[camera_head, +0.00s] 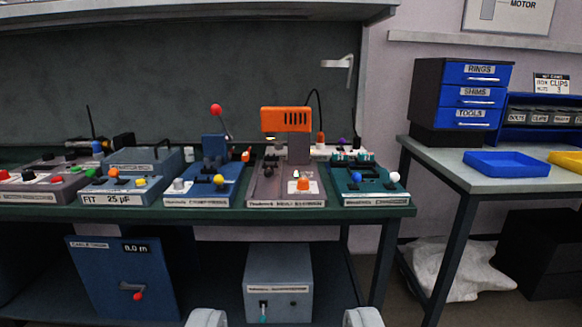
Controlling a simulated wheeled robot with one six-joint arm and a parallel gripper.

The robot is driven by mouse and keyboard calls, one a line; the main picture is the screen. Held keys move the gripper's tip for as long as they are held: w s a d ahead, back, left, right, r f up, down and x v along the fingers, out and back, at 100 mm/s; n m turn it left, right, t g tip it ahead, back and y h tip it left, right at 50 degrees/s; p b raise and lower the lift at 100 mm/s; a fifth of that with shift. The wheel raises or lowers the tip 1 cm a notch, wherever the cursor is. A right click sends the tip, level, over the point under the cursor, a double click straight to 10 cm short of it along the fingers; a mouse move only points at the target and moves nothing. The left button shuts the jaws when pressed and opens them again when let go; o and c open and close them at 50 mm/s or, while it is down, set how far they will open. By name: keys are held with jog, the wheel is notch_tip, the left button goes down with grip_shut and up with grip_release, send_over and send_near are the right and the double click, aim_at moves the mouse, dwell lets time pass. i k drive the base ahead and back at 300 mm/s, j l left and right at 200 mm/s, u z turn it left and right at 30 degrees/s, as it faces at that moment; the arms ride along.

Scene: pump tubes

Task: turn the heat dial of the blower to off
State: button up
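The likely blower is the grey unit (262,188) in the middle of the green bench, with an upright orange-topped head (287,119) at its back. Its front label is too small to read surely. An orange knob (303,184) sits on a pale plate at its right front; I cannot tell whether this is the heat dial, nor its setting. My gripper (285,318) shows as two pale fingertips at the bottom edge, wide apart with nothing between them. It is well short of the bench.
Other units flank it closely: a blue one with a yellow knob (219,179) and a teal one with a white knob (395,177). A blue cabinet (122,280) and grey box (278,284) stand below the bench (230,214). A side table (490,171) with blue drawers stands right.

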aim_at(303, 184)
jog(key=i+l, duration=0.15)
jog(key=i, duration=0.4)
jog(key=i+l, duration=0.1)
jog(key=i, duration=0.45)
